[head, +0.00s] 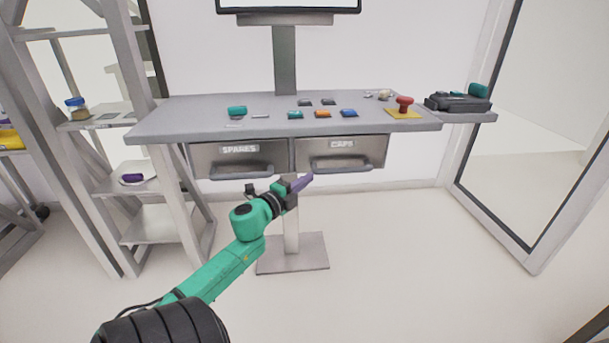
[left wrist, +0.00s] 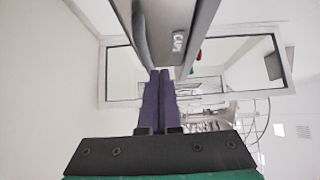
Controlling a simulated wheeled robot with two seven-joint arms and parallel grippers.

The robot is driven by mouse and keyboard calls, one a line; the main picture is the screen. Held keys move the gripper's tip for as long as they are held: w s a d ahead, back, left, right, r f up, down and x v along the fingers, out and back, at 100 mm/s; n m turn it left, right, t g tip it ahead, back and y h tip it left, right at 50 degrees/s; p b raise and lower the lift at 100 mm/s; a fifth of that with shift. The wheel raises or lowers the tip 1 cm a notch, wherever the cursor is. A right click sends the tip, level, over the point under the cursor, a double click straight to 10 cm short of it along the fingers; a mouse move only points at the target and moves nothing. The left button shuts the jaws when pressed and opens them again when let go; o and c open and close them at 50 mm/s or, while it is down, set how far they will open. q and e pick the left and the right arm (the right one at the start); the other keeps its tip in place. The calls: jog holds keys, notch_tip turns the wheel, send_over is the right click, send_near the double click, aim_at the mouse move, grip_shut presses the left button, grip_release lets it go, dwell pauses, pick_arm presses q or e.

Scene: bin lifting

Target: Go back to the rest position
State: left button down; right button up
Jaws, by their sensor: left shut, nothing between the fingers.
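My left arm reaches forward in the head view, and its left gripper (head: 303,183) is in front of the desk, just below the drawer fronts, near the gap between them. Its purple fingers are together with nothing between them; they also show shut in the left wrist view (left wrist: 159,90). The CAPS drawer (head: 343,143) is above and to the right of the fingertips and looks closed. The SPARES drawer (head: 239,149) is to the left and also looks closed. I cannot tell whether the fingertips touch the CAPS handle (head: 343,164). My right gripper is not in view.
The grey desk (head: 190,118) carries several small coloured parts and a red button on a yellow base (head: 404,106). A shelf unit (head: 160,178) stands at the left. A side shelf with a dark case (head: 458,103) is at the right. The floor in front is clear.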

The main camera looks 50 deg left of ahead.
pick_arm(q)
jog(key=shift+s+d, duration=0.1)
jog(key=shift+s, duration=0.2)
jog(key=s+d+f+n+g+p, duration=0.15)
jog(key=s+f+n+g, duration=0.35)
jog(key=f, duration=1.1)
jog(key=s+f+n+g+p, duration=0.35)
jog(key=s+f, duration=0.25)
jog(key=f, duration=0.9)
jog(key=s+d+f+n+g+h+p, duration=0.1)
jog(key=s+d+f+g, duration=0.3)
jog(key=s+d+f, duration=0.5)
jog(key=s+d+f+n+g+h+p, duration=0.1)
jog(key=s+d+f+n+g, duration=0.3)
jog(key=s+d+f, duration=0.6)
jog(key=s+d+h, duration=0.1)
jog(key=s+d, duration=0.2)
jog(key=s, duration=0.4)
jog(key=shift+p, duration=0.4)
